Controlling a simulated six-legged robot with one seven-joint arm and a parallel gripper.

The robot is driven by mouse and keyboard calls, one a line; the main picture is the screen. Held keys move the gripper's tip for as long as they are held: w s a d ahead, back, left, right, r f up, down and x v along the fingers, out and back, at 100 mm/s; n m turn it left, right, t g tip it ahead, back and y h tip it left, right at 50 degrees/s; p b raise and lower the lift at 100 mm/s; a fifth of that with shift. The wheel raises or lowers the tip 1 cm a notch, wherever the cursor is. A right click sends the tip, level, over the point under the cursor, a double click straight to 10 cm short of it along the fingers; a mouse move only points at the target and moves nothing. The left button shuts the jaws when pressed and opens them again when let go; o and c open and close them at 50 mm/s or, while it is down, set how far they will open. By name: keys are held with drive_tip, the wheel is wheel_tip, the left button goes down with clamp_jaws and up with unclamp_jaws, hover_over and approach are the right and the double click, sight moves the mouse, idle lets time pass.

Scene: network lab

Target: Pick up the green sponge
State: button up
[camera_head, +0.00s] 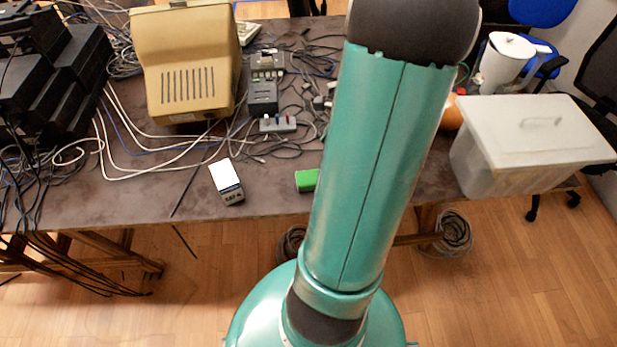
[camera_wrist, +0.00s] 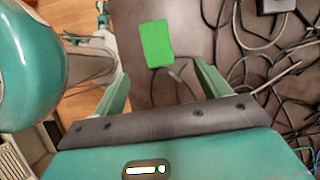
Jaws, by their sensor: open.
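The green sponge (camera_head: 307,180) lies on the dark tabletop near its front edge, in the head view just left of my arm, which may cover part of it. In the wrist view the whole sponge (camera_wrist: 157,43) shows as a bright green block, beyond the fingertips and roughly between their lines. My gripper (camera_wrist: 160,82) is open and empty, its two green fingers spread apart. The sponge is clear of both fingers. My gripper is out of sight in the head view.
A small white box (camera_head: 226,180) stands left of the sponge. Black cables and small devices (camera_head: 264,95) lie behind it. A beige monitor (camera_head: 187,65) is at the back left. A lidded grey bin (camera_head: 520,150) stands at the right.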

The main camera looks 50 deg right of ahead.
hover_over(312, 177)
drive_tip(key=s+d, duration=0.2)
drive_tip(key=d, duration=0.1)
drive_tip(key=f, duration=0.4)
drive_tip(key=shift+w+a+f, duration=0.15)
drive_tip(key=shift+a+f, duration=0.05)
drive_tip(key=shift+f, duration=0.15)
drive_tip(key=shift+a+x, duration=0.15)
drive_tip(key=shift+x, duration=1.45)
drive_tip(key=shift+a+x, duration=0.15)
drive_tip(key=shift+x, duration=1.4)
drive_tip(key=shift+c, duration=0.2)
drive_tip(key=c, duration=1)
